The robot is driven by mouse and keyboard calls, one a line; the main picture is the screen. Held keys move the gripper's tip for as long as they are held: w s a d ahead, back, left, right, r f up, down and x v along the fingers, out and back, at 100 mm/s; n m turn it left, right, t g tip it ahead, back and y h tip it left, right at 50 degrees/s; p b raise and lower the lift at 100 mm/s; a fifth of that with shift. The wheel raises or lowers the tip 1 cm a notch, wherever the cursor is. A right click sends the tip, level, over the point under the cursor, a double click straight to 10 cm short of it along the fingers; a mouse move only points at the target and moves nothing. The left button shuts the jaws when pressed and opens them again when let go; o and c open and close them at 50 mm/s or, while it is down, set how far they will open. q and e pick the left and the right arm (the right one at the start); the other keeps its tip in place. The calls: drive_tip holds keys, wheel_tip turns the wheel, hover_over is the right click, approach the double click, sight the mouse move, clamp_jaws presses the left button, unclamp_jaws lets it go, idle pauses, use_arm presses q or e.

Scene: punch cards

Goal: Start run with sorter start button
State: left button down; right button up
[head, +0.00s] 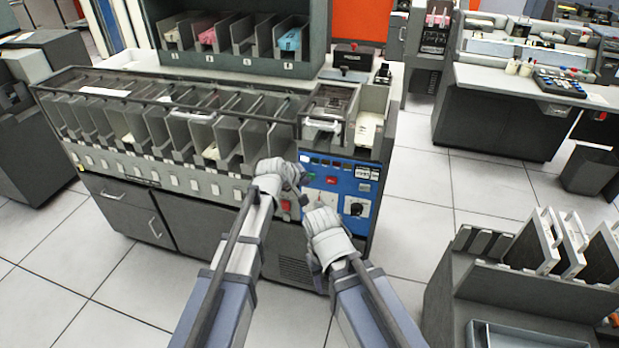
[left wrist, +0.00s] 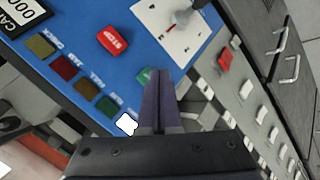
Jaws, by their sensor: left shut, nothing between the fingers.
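The sorter (head: 180,178) is a long grey machine with a row of card pockets. Its blue control panel (head: 350,186) is at the right end and also fills the upper part of the left wrist view (left wrist: 75,22). There the green start button (left wrist: 145,76) sits just beside the tips of my left gripper (left wrist: 160,76), partly covered by them. I cannot tell whether they touch. My left gripper is shut and empty. The red stop button (left wrist: 112,39) is to the upper left. My right gripper (head: 327,240) hangs below the panel; its fingers are hidden.
On the panel are a white dial plate (left wrist: 190,30) with a knob and several coloured lamps (left wrist: 64,67). A red switch (left wrist: 225,60) is on the sorter's front. A grey card rack (head: 500,290) stands at the right. Tiled floor (head: 430,180) is free between them.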

use_arm(q)
drive_tip(key=shift+w+d, duration=0.15)
drive_tip(key=shift+w, duration=0.3)
idle(0.3)
drive_tip(key=shift+s, duration=0.15)
drive_tip(key=shift+s+a, duration=0.3)
drive_tip(key=shift+s, duration=0.4)
drive_tip(key=s, duration=0.1)
drive_tip(key=s+a, duration=0.1)
drive_tip(key=s, duration=0.2)
drive_tip(key=shift+s+a, duration=0.3)
drive_tip(key=shift+s, duration=0.1)
idle(0.6)
drive_tip(key=s+a+r+m+g+y+p, duration=0.1)
drive_tip(key=s+m+g+y+p, duration=0.1)
drive_tip(key=s, duration=0.6)
drive_tip(key=s+a+r+m+g+y+p, duration=0.2)
drive_tip(key=s+m+g+p, duration=0.1)
drive_tip(key=s+p, duration=0.3)
drive_tip(key=s+a+r+m+g+y+p, duration=0.1)
drive_tip(key=s+m, duration=0.4)
drive_tip(key=s, duration=0.6)
drive_tip(key=a+r+g+p, duration=0.1)
drive_tip(key=g+p, duration=0.1)
drive_tip(key=shift+r+y+p, duration=0.2)
drive_tip(key=shift+y+p, duration=0.2)
